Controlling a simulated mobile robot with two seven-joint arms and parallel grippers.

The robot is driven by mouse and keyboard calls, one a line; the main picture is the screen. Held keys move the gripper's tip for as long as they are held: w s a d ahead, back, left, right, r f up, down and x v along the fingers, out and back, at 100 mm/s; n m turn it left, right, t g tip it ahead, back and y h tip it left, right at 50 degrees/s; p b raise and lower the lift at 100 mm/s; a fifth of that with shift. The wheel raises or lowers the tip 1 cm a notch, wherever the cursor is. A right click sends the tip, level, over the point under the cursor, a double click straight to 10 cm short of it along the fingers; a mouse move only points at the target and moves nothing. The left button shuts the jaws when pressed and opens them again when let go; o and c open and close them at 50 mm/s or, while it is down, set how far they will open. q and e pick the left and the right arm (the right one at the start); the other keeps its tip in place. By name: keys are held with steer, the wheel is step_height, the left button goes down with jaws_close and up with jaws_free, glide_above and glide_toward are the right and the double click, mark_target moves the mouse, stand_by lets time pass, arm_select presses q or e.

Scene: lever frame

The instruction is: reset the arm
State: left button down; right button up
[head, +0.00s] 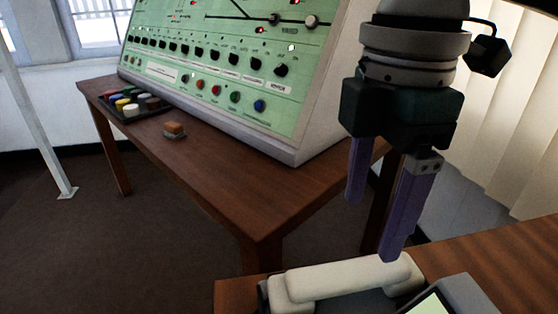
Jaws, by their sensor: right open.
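My right gripper (373,226) hangs down at the right of the head view, with two purple fingers. The fingers are apart and nothing shows between them. It appears above and in front of a cream telephone handset (345,279), with one fingertip close to the handset's right end in the picture. I cannot tell whether they touch. My left gripper is out of view.
A green control panel (225,58) with switches and coloured buttons stands on a wooden table (215,170). A tray of coloured pieces (127,112) and a small brown-topped object (174,130) lie on it. A second wooden desk (495,245) is at lower right. Open floor (110,230) lies left.

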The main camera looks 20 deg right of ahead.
steer(key=s+a+r+m+t+y+p, duration=0.4)
steer(key=a+r+p, duration=0.5)
steer(key=p, duration=0.5)
steer(key=s+d+r+m+h+p, duration=0.4)
steer(key=s+d+r+m+p, duration=0.1)
steer(key=s+d+m+p, duration=0.35)
step_height(320, 180, up, 37)
steer(key=p, duration=3.7)
steer(key=shift+a+m, duration=0.25)
steer(key=shift+m, duration=0.1)
steer(key=shift+f, duration=0.15)
